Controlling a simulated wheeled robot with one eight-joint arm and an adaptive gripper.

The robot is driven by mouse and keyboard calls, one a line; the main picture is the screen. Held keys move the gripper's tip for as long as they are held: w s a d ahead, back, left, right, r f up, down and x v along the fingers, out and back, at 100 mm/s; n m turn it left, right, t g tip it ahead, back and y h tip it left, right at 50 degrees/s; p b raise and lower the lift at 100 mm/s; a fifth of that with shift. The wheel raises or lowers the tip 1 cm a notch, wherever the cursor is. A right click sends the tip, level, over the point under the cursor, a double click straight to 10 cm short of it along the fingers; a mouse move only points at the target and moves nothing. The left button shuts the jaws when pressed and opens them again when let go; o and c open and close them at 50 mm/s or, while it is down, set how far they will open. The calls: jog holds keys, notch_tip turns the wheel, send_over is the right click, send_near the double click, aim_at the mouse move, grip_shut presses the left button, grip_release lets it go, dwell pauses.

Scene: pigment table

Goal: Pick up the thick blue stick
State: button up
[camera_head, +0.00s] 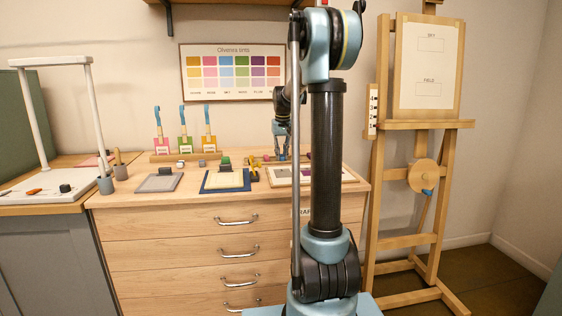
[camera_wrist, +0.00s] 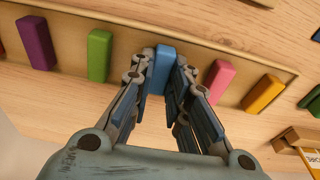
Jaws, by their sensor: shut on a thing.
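The thick blue stick (camera_wrist: 164,62) is a plain blue block in the wrist view, upper middle. My gripper (camera_wrist: 165,72) has one finger on each side of it and is shut on it. I cannot tell whether the stick is lifted or still rests on the wood below. In the head view my gripper (camera_head: 281,155) points down over the back of the drawer-chest top; the blue stick cannot be made out there.
A green stick (camera_wrist: 99,55) and a purple stick (camera_wrist: 36,43) lie left of the blue one, a pink stick (camera_wrist: 222,81) and a yellow stick (camera_wrist: 263,93) right. A board with pale rim (camera_head: 345,177) lies near my gripper. An easel (camera_head: 443,150) stands right.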

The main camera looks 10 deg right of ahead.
aim_at(282, 155)
jog(key=shift+r, duration=0.15)
notch_tip(282, 155, up, 10)
dwell(0.6)
